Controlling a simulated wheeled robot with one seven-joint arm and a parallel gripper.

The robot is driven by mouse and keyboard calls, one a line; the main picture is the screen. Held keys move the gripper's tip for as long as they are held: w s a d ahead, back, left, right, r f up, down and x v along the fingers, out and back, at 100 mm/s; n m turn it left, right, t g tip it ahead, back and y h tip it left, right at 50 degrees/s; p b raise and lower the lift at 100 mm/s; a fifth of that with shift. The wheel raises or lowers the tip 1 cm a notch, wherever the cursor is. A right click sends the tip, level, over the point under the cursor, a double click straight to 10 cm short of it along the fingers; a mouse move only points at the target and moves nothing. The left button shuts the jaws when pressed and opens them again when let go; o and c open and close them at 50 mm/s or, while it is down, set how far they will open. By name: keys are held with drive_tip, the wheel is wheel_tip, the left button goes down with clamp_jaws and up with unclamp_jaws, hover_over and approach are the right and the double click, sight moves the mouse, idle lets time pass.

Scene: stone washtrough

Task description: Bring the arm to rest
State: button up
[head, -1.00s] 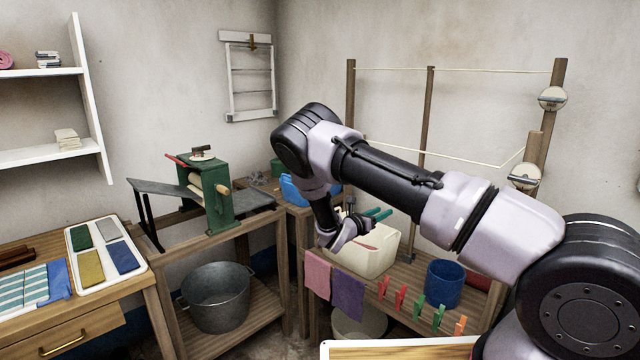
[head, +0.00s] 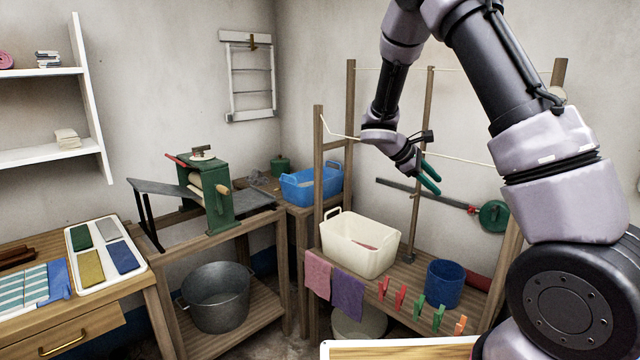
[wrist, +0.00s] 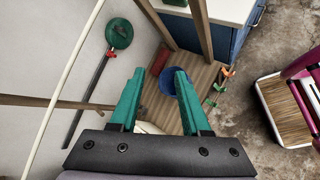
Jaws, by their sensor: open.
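My gripper (head: 429,175) is raised in front of the wooden drying rack, above and to the right of the cream tub (head: 362,243). Its green fingers are spread apart with nothing between them. In the wrist view my gripper (wrist: 157,85) also shows open and empty, with the blue bucket (wrist: 170,81) well below, seen beyond the fingertips. My arm is folded upward on the right side of the head view, and its top runs out of the picture.
The rack's post (head: 424,130) and a cord (head: 459,158) are close to my gripper. A green mangle (head: 208,195) stands left, with a metal tub (head: 217,297) below it. Clothes pegs (head: 420,307) hang along the front. A blue basin (head: 311,187) sits behind.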

drive_tip(key=s+a+r+m+t+y, duration=0.2)
drive_tip(key=s+r+m+y, duration=0.3)
drive_tip(key=s, duration=0.9)
drive_tip(key=s+a+r+m+t+y, duration=0.3)
drive_tip(key=s+r+m+y, duration=0.3)
drive_tip(key=s+r+m, duration=0.5)
wheel_tip(320, 180, up, 5)
drive_tip(key=s+a, duration=0.1)
drive_tip(key=s, duration=0.1)
drive_tip(key=shift+s+a+r+t+y, duration=0.15)
drive_tip(key=shift+s+a+t+y, duration=0.15)
drive_tip(key=shift+s+a, duration=0.1)
drive_tip(key=shift+d, duration=0.1)
drive_tip(key=shift+c, duration=0.2)
